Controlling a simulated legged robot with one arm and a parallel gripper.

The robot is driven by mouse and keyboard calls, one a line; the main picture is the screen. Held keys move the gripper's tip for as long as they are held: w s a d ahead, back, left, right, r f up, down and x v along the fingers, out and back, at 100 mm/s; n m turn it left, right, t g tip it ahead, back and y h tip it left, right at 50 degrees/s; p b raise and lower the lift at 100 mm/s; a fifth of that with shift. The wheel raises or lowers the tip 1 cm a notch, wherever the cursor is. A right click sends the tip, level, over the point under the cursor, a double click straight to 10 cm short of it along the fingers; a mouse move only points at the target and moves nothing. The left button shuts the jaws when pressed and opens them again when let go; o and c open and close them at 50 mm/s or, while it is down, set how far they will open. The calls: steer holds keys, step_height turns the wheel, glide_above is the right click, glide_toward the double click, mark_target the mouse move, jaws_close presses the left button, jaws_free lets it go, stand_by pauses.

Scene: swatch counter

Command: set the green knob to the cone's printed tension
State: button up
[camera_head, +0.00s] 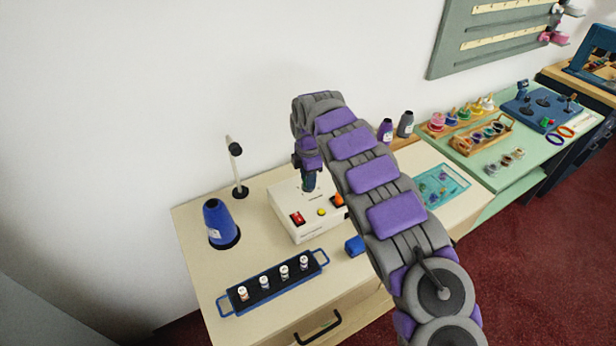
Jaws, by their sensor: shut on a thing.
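A blue cone (218,224) stands upright on a dark round base at the left of the counter. Its small white print is too small to read. A white control box (310,233) stands right of the cone. My gripper (310,186) points down onto the top of the box, shut on the green knob, which it mostly hides. The knob's setting and the scale around it cannot be read. The box also carries a red switch (297,218), a yellow button (321,212) and an orange knob (338,199).
A blue-handled tray (272,291) with several small spools lies in front of the box. A blue block (354,246) sits by the box's right front. A thin post (236,170) stands behind the cone. My arm covers the counter's right part.

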steer(key=shift+w+r+m+p, duration=0.1)
steer(key=shift+r+m+p, duration=0.05)
steer(key=shift+m+p, duration=0.3)
stand_by(0.5)
steer(key=shift+r+m+p, duration=0.1)
steer(key=shift+m+p, duration=0.45)
steer(key=shift+p, duration=0.1)
steer(key=m+p, duration=0.5)
steer(key=m, duration=0.3)
steer(key=shift+a, duration=0.1)
steer(key=m+p, duration=0.2)
steer(key=m, duration=0.2)
steer(key=shift+m, duration=0.3)
steer(key=m+p, duration=0.1)
steer(key=m, duration=0.4)
steer(key=shift+m, duration=2.2)
